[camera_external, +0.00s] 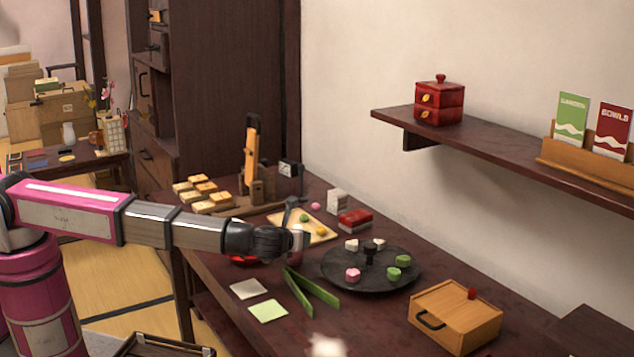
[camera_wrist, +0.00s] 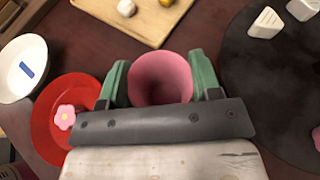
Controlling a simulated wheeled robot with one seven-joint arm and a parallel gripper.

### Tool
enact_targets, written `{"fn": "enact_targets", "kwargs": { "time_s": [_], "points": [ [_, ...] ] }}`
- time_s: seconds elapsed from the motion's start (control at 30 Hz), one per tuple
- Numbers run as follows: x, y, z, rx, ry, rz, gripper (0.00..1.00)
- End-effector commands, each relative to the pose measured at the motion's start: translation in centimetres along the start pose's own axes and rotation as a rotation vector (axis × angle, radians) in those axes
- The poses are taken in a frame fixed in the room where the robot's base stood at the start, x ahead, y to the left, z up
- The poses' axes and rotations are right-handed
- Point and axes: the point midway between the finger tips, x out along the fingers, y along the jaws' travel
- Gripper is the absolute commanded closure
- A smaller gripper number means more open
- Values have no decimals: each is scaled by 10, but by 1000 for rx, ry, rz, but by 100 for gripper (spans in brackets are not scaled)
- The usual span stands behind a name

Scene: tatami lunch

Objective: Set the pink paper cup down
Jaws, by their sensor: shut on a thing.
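The pink paper cup (camera_wrist: 161,78) is between the two green fingers of my gripper (camera_wrist: 159,70) in the wrist view, with its round open mouth facing the camera. My gripper is shut on it. In the external view my gripper (camera_external: 300,239) is over the dark table (camera_external: 225,285), between the red plate and the round black tray. The cup is mostly hidden behind the wrist there. I cannot tell whether its base touches the table.
A red plate (camera_wrist: 50,135) with a pink flower lies left of the cup, beside a white dish (camera_wrist: 12,83). The black tray (camera_external: 342,283) with sweets is to the right. A wooden board (camera_wrist: 150,28) lies beyond. Green tongs (camera_external: 312,292) lie nearer. Bare tabletop shows between these.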

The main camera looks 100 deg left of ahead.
Motion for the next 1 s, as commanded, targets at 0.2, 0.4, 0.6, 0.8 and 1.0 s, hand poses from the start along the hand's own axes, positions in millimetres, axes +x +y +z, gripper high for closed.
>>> {"fn": "enact_targets", "kwargs": {
  "time_s": [0.2, 0.4, 0.6, 0.8, 1.0],
  "points": [
    [1, 0, -3, 0, 0, -1, 68],
    [2, 0, -6, 0, 0, 0, 39],
    [2, 0, -5, 0, 0, 0, 17],
    [2, 0, -4, 0, 0, 0, 17],
    [-21, 0, -3, 0, 0, -4, 17]
  ]
}}
